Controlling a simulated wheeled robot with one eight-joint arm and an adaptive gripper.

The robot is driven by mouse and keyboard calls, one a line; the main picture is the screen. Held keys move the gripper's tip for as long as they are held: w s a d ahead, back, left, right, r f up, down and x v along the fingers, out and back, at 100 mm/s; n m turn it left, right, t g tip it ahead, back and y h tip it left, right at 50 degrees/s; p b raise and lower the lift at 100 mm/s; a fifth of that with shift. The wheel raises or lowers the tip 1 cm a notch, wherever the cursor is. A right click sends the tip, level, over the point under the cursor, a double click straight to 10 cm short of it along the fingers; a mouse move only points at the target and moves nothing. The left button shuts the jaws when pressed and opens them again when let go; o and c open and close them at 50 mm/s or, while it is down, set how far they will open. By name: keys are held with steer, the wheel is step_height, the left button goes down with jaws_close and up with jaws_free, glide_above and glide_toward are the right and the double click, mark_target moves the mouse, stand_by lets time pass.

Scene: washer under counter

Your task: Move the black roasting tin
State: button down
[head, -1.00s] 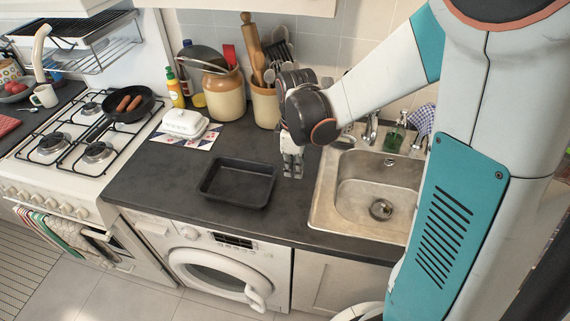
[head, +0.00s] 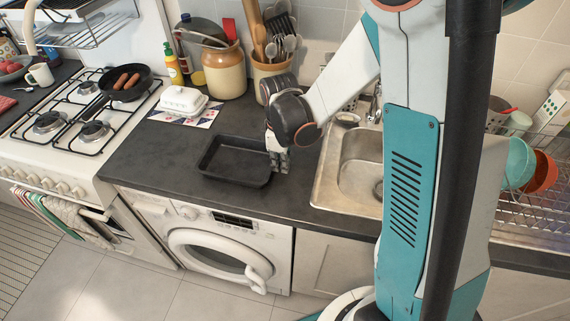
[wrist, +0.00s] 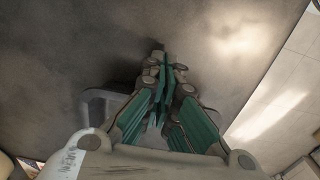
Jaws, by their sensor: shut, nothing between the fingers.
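The black roasting tin (head: 236,163) lies flat and empty on the dark counter (head: 140,168) above the washer in the head view. My gripper (head: 279,170) points down right at the tin's right end, with its fingers together and nothing between them. I cannot tell whether the fingers touch the tin's rim. In the wrist view my gripper's green-padded fingers (wrist: 165,85) come together over the dark counter. The tin is hard to make out in the wrist view.
The sink (head: 350,175) is to the right of my gripper. A white butter dish (head: 184,100) on a patterned mat, a brown-and-cream jar (head: 222,70) and a utensil crock (head: 270,75) stand behind the tin. The stove (head: 75,115) is at left. Counter left of the tin is clear.

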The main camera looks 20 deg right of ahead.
steer(key=w+a, duration=0.4)
steer(key=a, duration=0.3)
steer(key=w+a, duration=0.5)
steer(key=a, duration=0.2)
steer(key=w+a+b, duration=0.1)
steer(key=w+a, duration=0.4)
steer(key=a, duration=0.2)
steer(key=shift+a, duration=0.1)
